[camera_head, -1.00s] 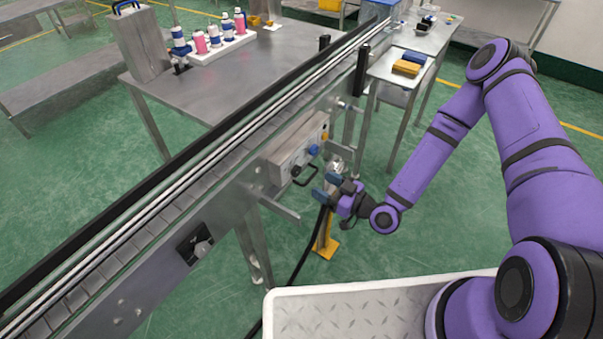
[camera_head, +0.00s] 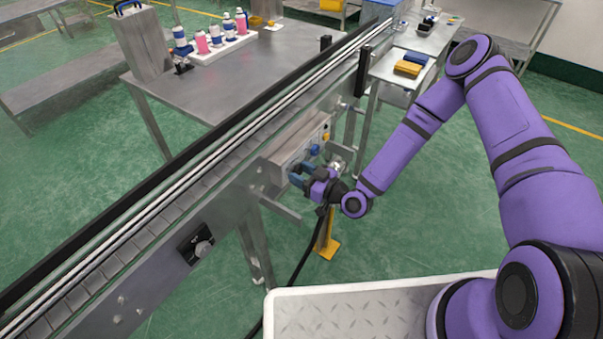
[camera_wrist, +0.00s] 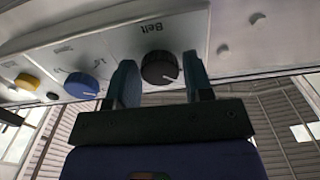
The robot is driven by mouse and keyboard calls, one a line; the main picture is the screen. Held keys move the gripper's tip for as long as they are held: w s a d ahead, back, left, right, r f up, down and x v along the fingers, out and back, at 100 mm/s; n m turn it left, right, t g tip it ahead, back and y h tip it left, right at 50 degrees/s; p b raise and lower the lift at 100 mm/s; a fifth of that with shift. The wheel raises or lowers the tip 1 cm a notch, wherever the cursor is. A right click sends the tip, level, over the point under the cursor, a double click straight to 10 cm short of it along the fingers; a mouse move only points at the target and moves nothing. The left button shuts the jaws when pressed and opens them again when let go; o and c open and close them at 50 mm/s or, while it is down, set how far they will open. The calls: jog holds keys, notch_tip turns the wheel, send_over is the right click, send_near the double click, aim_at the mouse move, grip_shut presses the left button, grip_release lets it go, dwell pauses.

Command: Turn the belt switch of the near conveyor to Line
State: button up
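The black belt switch (camera_wrist: 160,68) is a round knob with a pale mark, under the word "Belt" on the panel in the wrist view. My gripper (camera_wrist: 162,82) is open, with one finger on each side of the knob; I cannot tell whether either finger touches it. In the head view my gripper (camera_head: 299,178) is at the front of the grey control box (camera_head: 290,150) on the near conveyor (camera_head: 150,215). The gripper hides the belt switch there.
A blue knob (camera_wrist: 81,85) and a yellow knob (camera_wrist: 27,82) sit left of the belt switch in the wrist view. A metal bracket (camera_head: 282,208) juts out below the box. A yellow-footed post (camera_head: 327,245) stands beneath my gripper.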

jog(key=c, duration=0.5)
jog(key=shift+m, duration=0.3)
jog(key=m, duration=0.4)
jog(key=shift+m, duration=0.3)
jog(key=m, duration=0.4)
jog(key=shift+m, duration=0.3)
jog(key=o, duration=0.9)
